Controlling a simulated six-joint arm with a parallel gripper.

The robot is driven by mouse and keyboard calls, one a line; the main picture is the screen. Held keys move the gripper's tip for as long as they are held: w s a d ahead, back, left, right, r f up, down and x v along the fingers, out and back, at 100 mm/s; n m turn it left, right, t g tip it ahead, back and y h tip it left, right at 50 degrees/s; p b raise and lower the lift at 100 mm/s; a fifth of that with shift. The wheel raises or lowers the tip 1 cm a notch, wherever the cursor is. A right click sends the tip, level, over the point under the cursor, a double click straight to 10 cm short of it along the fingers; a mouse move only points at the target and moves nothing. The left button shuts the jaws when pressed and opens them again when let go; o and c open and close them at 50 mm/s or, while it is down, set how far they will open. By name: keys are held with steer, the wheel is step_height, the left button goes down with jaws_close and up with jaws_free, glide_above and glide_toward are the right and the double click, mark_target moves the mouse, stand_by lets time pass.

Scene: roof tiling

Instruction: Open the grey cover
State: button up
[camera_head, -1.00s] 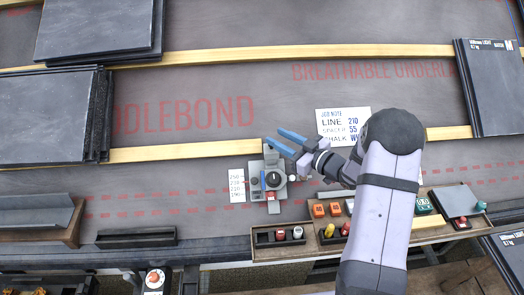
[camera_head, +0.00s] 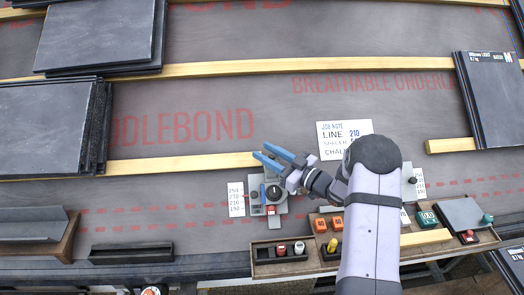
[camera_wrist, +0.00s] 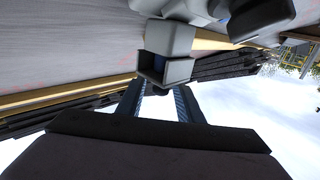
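A flat dark-grey plate (camera_head: 462,213) lies at the right end of the wooden tray; it looks like a cover, lying flat, with a teal knob (camera_head: 487,218) by its edge. My gripper (camera_head: 268,157) has blue fingers, apart and empty, above the device's upper end. Whether they touch it is unclear. In the wrist view, the fingers (camera_wrist: 160,100) are spread, and a hollow grey box-like part (camera_wrist: 166,66) shows just beyond them. I cannot tell which part is the grey cover.
The wooden tray (camera_head: 345,253) holds orange blocks and small red, white and yellow pieces. A job note (camera_head: 343,137) lies behind my arm. Slate stacks stand at the left (camera_head: 45,125) and right (camera_head: 492,95). Open underlay (camera_head: 200,70) lies between the battens.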

steer(key=shift+x, duration=1.05)
jaws_close()
steer(key=a, duration=0.5)
jaws_free()
steer(key=shift+s+d, duration=0.1)
steer(key=shift+v, duration=3.55)
